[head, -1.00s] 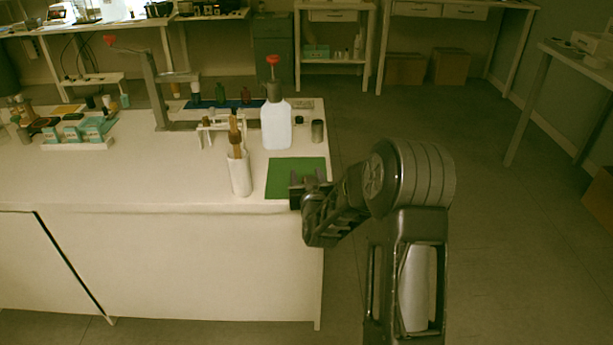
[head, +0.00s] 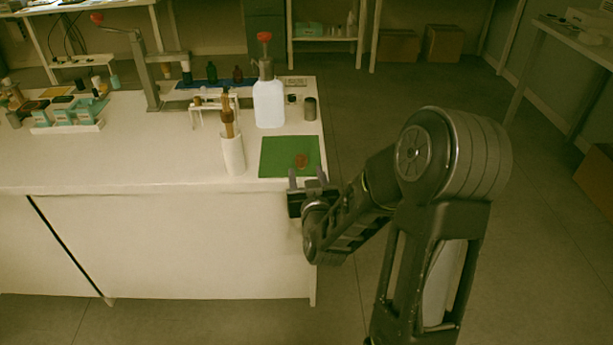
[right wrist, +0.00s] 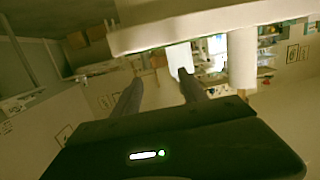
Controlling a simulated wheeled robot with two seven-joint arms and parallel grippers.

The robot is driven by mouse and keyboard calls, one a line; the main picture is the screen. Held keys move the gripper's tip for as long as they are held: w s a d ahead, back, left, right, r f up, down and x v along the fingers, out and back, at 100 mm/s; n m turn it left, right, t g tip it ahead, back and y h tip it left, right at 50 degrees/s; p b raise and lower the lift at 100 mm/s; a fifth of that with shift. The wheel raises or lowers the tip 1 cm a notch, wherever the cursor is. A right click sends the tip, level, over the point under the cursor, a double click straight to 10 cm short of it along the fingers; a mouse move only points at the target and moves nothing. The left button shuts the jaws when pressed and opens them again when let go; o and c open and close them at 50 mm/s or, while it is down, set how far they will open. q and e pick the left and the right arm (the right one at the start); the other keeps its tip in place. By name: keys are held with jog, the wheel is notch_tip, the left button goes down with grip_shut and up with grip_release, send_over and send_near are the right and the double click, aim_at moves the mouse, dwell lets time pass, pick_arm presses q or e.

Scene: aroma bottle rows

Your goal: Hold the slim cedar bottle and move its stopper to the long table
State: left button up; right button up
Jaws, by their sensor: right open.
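A small reddish-brown object (head: 301,161) sits on the green mat (head: 272,160) at the front right corner of the cream table (head: 120,162). I cannot tell whether it is the stopper. My right gripper (head: 307,173) is open and empty at the front edge of the mat, just short of that object. Its two fingers also show apart in the right wrist view (right wrist: 160,90). A small green bottle (head: 211,73) and a reddish-brown bottle (head: 237,75) stand at the back of the table. I cannot tell which bottle is the slim cedar one. My left gripper is out of view.
A white holder (head: 232,155) with brown sticks stands left of the mat. Behind the mat are a white bottle with a red top (head: 268,104) and a grey cylinder (head: 310,109). A grey stand (head: 146,75) is farther left. Open floor lies right of the table.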

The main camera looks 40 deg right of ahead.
jog(key=shift+s, duration=0.1)
dwell(0.7)
jog(key=s+a+f+n+g+y, duration=0.3)
jog(key=a+f+y, duration=0.4)
jog(key=a+f, duration=1.1)
jog(key=s+a+f+g+y, duration=0.2)
jog(key=s+a+f+g, duration=0.3)
jog(key=s+a+f, duration=0.3)
jog(key=s+a+f+n+g+y, duration=0.1)
jog(key=s+a+f+g+y, duration=0.2)
jog(key=s+a+f+g, duration=0.2)
jog(key=s+a+f, duration=0.3)
jog(key=s+a, duration=0.3)
jog(key=s, duration=0.1)
jog(key=shift+y, duration=0.3)
jog(key=shift+o, duration=0.7)
jog(key=shift+d, duration=0.1)
jog(key=shift+c, duration=0.5)
